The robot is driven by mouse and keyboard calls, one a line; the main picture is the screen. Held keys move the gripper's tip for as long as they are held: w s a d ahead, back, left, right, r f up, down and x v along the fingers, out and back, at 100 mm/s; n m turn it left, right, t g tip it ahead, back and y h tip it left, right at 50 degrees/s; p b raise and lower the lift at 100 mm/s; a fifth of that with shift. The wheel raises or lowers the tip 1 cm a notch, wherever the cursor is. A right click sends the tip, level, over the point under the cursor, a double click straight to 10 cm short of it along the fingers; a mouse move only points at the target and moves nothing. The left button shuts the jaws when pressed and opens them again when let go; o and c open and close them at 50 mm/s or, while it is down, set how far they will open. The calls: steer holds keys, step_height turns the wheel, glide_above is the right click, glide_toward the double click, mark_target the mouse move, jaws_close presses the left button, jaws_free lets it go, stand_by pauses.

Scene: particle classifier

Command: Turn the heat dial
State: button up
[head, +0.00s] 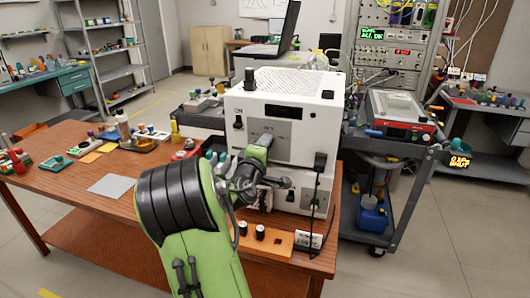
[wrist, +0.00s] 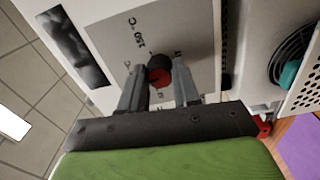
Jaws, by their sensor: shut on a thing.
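The white particle classifier (head: 305,85) stands on the wooden table, with a grey panel (head: 297,145) on its front. My gripper (head: 266,138) reaches up to this panel, and the arm hides the dial in the head view. In the wrist view, the heat dial (wrist: 159,76) is a dark knob with a red face, on the grey panel (wrist: 205,35) with "150 °C" printed near it. My gripper (wrist: 160,70) has one finger on each side of the dial and is shut on it. The dial's exact angle is hard to read.
Black knobs (head: 260,232) sit on an orange plate at the table's front, below my arm. A black plug and cable (head: 319,162) hang at the classifier's right front edge. A dark cart (head: 385,160) stands close on the right. A grey sheet (head: 111,186) lies on the table's left.

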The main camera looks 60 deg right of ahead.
steer(key=shift+f+m, duration=0.1)
steer(key=shift+m, duration=0.3)
steer(key=o, duration=1.1)
steer(key=shift+c, duration=0.2)
